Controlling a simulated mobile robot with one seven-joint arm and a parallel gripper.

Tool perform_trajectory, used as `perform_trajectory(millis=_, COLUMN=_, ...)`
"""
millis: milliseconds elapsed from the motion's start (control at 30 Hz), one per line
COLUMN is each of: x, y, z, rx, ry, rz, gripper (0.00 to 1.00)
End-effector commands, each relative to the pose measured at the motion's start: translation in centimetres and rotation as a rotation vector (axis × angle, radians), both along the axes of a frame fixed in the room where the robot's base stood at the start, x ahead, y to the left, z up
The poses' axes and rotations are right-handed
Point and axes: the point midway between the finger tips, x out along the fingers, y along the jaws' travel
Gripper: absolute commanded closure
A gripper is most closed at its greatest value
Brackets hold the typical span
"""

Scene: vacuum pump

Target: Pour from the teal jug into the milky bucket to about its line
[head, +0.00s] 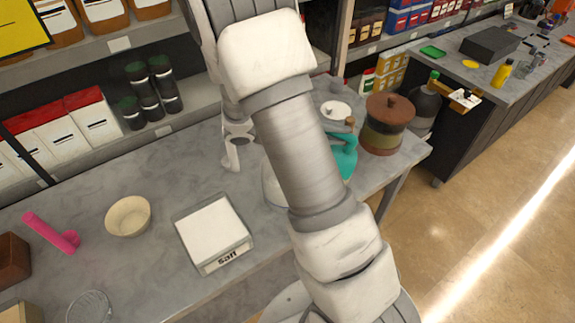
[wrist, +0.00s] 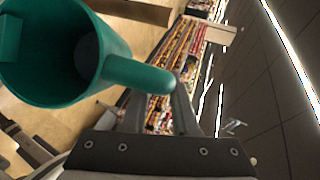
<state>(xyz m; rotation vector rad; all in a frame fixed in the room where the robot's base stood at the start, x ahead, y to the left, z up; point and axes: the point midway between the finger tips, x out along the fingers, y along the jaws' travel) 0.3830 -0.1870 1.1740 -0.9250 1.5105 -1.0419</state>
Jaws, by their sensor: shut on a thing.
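The teal jug (head: 347,158) shows in the head view just right of my arm, which hides much of it. In the wrist view the jug (wrist: 62,62) fills the upper left, its mouth towards the camera and its inside dark; I cannot make out the liquid. My gripper (wrist: 182,108) is shut on the jug's handle. A pale rounded edge, seemingly the milky bucket (head: 269,188), shows left of my arm; most of it is hidden, and so are its line and its level. I cannot tell how far the jug is tilted.
A scale (head: 213,232) and a cream bowl (head: 128,215) stand left on the grey counter (head: 165,180), with a pink object (head: 52,232) farther left. A brown-lidded crock (head: 385,125) and a dark bottle (head: 427,103) stand at the right. Shelves line the back.

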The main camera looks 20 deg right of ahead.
Motion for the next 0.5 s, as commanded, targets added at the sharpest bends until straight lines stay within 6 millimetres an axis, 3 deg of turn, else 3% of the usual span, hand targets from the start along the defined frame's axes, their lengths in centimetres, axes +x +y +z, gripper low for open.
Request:
perform_trajectory(millis=333, x=0.1, y=0.2, z=0.2, rx=-0.011, ry=0.003, rz=-0.001, gripper=1.0)
perform_trajectory(millis=433, x=-0.8, y=-1.1, z=-1.0, rx=0.038, ry=-0.034, rz=-0.007, gripper=1.0)
perform_trajectory(millis=500, x=-1.5, y=-2.0, z=-0.6, rx=0.116, ry=-0.078, rz=-0.008, gripper=1.0)
